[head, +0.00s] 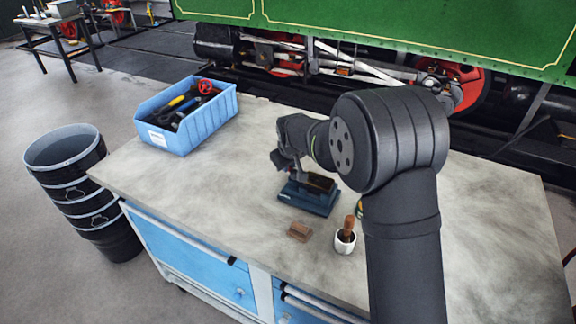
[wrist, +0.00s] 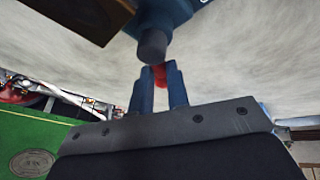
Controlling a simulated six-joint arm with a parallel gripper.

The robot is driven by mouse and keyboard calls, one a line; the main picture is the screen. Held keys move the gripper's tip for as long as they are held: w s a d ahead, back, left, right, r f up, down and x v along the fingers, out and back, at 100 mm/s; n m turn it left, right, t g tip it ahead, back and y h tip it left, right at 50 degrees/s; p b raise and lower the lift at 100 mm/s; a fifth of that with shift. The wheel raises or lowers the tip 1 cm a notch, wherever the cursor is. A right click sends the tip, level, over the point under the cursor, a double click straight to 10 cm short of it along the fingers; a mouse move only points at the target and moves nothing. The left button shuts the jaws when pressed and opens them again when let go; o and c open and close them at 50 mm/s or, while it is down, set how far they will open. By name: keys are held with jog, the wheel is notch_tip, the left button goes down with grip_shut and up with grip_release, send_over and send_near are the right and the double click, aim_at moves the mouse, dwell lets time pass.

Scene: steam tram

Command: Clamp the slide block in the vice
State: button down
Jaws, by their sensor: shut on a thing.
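The blue vice (head: 309,198) stands on the workbench, left of my arm in the head view. A dark brown block (head: 318,181), apparently the slide block, sits at the top of the vice. It also seems to show at the upper left of the wrist view (wrist: 75,14). The vice's round screw end (wrist: 152,46) is just beyond my fingertips. My gripper (wrist: 158,74) is shut on a red piece (wrist: 160,77), seemingly the vice handle. In the head view my gripper (head: 284,166) is at the vice's left end; the handle and the jaws' contact with the block are hidden.
A blue bin (head: 187,140) of tools stands at the back left of the workbench (head: 180,190). Stacked black buckets (head: 75,175) stand on the floor left.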

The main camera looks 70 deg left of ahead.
jog(key=shift+w+a+m+t, duration=0.15)
jog(key=shift+m+t, duration=0.2)
jog(key=shift+m, duration=0.45)
jog(key=shift+w+d+m+t, duration=0.15)
jog(key=shift+m+t, duration=0.2)
jog(key=shift+m, duration=0.45)
jog(key=shift+a, duration=0.1)
jog(key=c, duration=1.4)
grip_release()
jog(key=v, duration=1.7)
jog(key=shift+s+a+r, duration=0.1)
jog(key=shift+a+r, duration=0.1)
jog(key=shift+r, duration=0.1)
